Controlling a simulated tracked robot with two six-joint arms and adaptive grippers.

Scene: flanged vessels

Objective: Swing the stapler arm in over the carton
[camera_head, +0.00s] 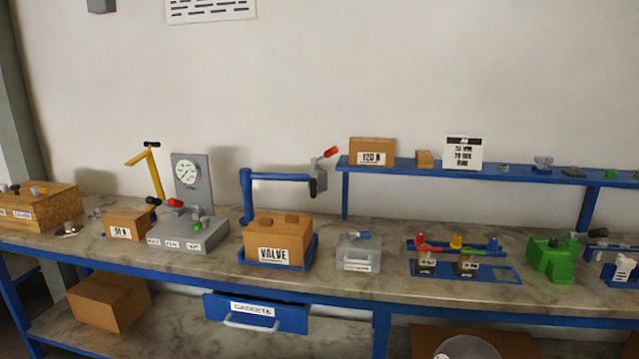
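The carton (283,242) is a brown box labelled VALVE, with two darker patches on top, sitting in a blue tray at the middle of the bench. A blue post stands at its back left. The blue stapler arm (282,177) reaches from the post to the right, level and above the back of the carton. Its grey head (318,180) with a red-tipped handle (331,152) hangs at the arm's right end, to the right of the carton and behind it. Neither of my grippers is in view.
A grey gauge stand (192,190) and a small carton (127,223) are left of the carton. A clear-grey box (358,252) with a blue knob is to its right. A blue shelf (480,170) runs behind on the right. A labelled drawer (255,312) sits below the bench.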

